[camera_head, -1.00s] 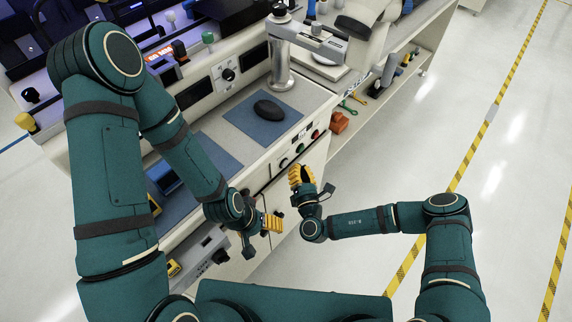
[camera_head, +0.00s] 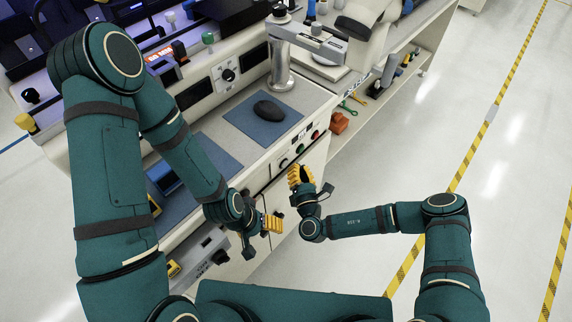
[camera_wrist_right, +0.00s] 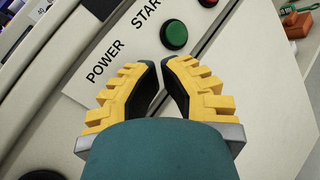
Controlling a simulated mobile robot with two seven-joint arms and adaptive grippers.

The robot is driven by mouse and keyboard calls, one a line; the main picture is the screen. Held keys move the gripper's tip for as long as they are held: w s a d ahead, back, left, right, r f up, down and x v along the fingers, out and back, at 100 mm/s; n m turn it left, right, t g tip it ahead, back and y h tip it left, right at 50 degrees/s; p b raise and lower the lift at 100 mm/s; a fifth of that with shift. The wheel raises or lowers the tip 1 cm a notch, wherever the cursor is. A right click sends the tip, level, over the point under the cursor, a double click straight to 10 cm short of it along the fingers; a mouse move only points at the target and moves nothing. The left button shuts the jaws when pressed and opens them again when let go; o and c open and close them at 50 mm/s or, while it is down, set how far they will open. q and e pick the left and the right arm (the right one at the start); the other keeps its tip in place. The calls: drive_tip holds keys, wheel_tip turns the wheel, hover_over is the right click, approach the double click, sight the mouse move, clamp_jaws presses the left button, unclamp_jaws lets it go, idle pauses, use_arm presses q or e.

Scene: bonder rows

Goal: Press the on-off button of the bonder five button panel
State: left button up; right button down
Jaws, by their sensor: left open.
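The button panel (camera_head: 293,154) is a pale strip on the front of the bench, with green and red buttons. In the right wrist view its labels POWER and START show on the panel (camera_wrist_right: 78,86), with a green button (camera_wrist_right: 174,34) beside START and a red button (camera_wrist_right: 208,2) at the top edge. No button shows beside POWER; my fingers cover that area. My right gripper (camera_head: 298,177) is just in front of the panel; in its wrist view the fingertips (camera_wrist_right: 160,64) nearly meet, with nothing between them. Contact cannot be told. My left gripper (camera_head: 272,223) is open, lower and left.
A black mouse (camera_head: 268,110) lies on a blue mat (camera_head: 245,122) above the panel. A microscope-like arm (camera_head: 310,42) stands on the bench. Orange and green tools lie on the shelf to the right. The floor on the right is clear, with yellow-black tape.

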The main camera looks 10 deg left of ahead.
idle(0.6)
drive_tip(key=shift+w+a+p, duration=0.25)
drive_tip(key=shift+a+p, duration=0.05)
drive_tip(key=shift+a, duration=0.05)
drive_tip(key=shift+w+a, duration=0.25)
drive_tip(key=shift+a, duration=0.05)
idle(0.7)
idle(0.4)
drive_tip(key=shift+s+d+p, duration=0.5)
drive_tip(key=shift+d+p, duration=0.15)
drive_tip(key=shift+d, duration=0.1)
